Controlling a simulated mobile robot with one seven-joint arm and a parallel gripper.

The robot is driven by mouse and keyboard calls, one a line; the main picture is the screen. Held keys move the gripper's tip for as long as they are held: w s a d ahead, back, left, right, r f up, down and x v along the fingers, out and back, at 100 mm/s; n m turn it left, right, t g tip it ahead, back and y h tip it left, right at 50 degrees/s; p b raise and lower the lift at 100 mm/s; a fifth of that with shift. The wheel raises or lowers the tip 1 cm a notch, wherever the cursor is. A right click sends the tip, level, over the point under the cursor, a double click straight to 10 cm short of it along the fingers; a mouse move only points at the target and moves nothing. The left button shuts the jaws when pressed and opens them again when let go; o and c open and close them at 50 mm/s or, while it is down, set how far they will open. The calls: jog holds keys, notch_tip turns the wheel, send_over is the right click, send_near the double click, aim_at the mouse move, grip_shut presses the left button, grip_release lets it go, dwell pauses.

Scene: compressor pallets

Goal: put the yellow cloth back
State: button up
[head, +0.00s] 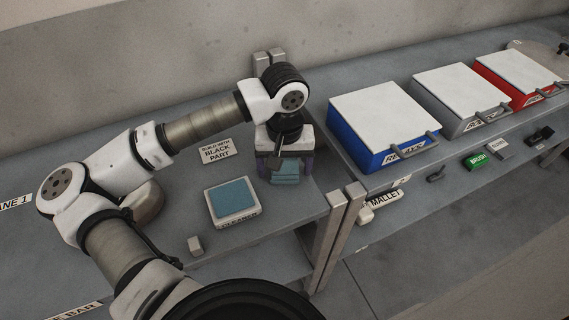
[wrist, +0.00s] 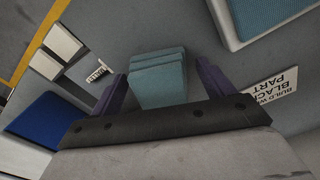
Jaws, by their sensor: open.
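No yellow cloth shows in either view. A folded teal cloth (head: 286,174) lies on the grey bench near its right end; it also shows in the wrist view (wrist: 158,82) as a small layered stack. My gripper (head: 284,168) points down over the teal cloth. In the wrist view its purple fingers (wrist: 161,80) stand apart on either side of the cloth, with gaps visible. I cannot tell how far down the fingers reach. A white tray labelled "CLEANER" (head: 227,222) with a blue-teal pad sits left of and nearer than the cloth.
A sign reading "BUILD WITH BLACK PART" (head: 216,151) lies behind the tray. A small grey block (head: 195,245) is in front. Blue (head: 365,157), grey (head: 463,125) and red (head: 524,96) lidded boxes stand on the right bench. Metal posts (head: 326,240) mark the gap between benches.

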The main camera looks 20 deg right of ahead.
aim_at(286, 164)
notch_tip(286, 164, up, 12)
jog(key=b, duration=0.2)
jog(key=shift+r, duration=0.2)
dwell(0.3)
jog(key=shift+s+d, duration=0.1)
